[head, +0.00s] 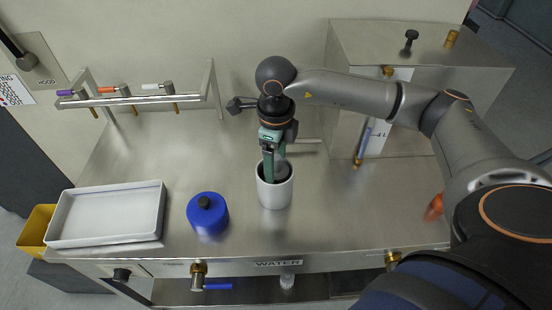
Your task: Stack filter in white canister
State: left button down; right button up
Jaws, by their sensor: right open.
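The white canister (275,195) stands upright on the steel worktop, near the middle. My right gripper (274,176) comes down from above, with its green fingers reaching into the canister's mouth. Its jaws are open. A dark grey shape (284,170) shows beside the fingers at the canister's mouth; I cannot tell whether it is the filter or part of the gripper. The inside of the canister is mostly hidden by the gripper. My left gripper is not in view.
A blue round container (207,216) with a black knob stands left of the canister. A steel cabinet (420,125) stands at right. A rail (140,98) with valves runs along the back left.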

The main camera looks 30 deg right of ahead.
jog(key=shift+s+a+f, duration=0.3)
jog(key=shift+r, duration=0.2)
notch_tip(320, 180, up, 13)
jog(key=shift+w+d, duration=0.15)
jog(key=shift+w, duration=0.05)
jog(key=shift+s, duration=0.1)
dwell(0.5)
